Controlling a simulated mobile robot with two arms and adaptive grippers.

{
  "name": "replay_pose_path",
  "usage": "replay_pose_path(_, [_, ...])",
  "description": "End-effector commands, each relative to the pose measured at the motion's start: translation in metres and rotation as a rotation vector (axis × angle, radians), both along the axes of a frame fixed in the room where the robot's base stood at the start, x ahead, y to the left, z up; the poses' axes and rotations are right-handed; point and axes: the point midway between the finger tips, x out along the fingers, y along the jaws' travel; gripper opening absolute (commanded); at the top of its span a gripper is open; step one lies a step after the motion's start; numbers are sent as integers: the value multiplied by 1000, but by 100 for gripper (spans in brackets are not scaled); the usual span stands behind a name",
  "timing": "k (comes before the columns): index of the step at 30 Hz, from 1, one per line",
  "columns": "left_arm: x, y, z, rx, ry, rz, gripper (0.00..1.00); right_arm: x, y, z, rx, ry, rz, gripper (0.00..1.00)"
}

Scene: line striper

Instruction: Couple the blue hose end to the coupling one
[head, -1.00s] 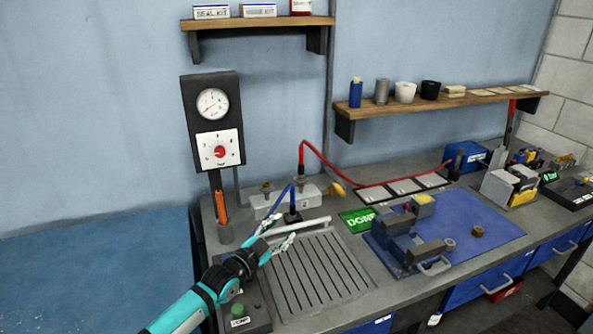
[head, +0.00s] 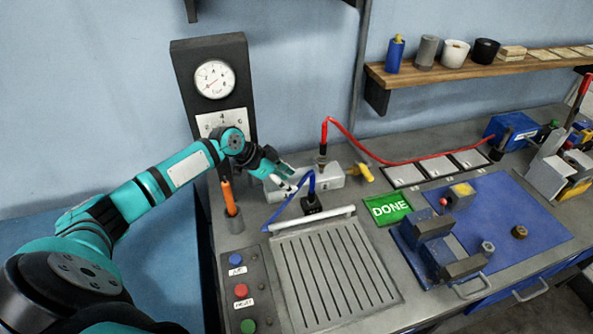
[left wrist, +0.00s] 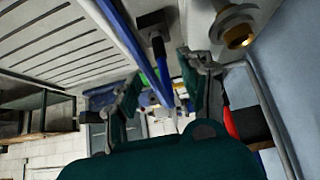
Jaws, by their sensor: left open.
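The blue hose (head: 287,213) arches up and over to its end, which stands in a black holder (head: 312,206) on the bench. My left gripper (head: 291,177) is open, left of the hose end and in front of the white manifold (head: 331,181). In the left wrist view the blue hose (left wrist: 128,42) runs between the open fingers (left wrist: 165,90), and the black holder (left wrist: 155,20) is beyond them. A brass coupling (left wrist: 235,24) shows at the upper right there; its number is not readable. The gripper hides the manifold's left part in the head view. My right gripper is not in view.
A red hose (head: 370,152) rises from the manifold's other fitting. A yellow handle (head: 364,173) sits at its right end. A cup with an orange tool (head: 229,200), a gauge panel (head: 212,85) and a button box (head: 243,293) are close by. The slotted drain plate (head: 335,275) is clear.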

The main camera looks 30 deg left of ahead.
Motion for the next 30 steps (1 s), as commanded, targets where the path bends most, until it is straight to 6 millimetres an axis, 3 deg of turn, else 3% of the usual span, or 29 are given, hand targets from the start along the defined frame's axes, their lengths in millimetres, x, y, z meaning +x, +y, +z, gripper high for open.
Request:
replay_pose_path(21, [36,-33,-62,-1,2,-1,44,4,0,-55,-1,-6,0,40])
replay_pose_path(30, [46,-42,-76,0,1,-1,44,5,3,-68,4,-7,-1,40])
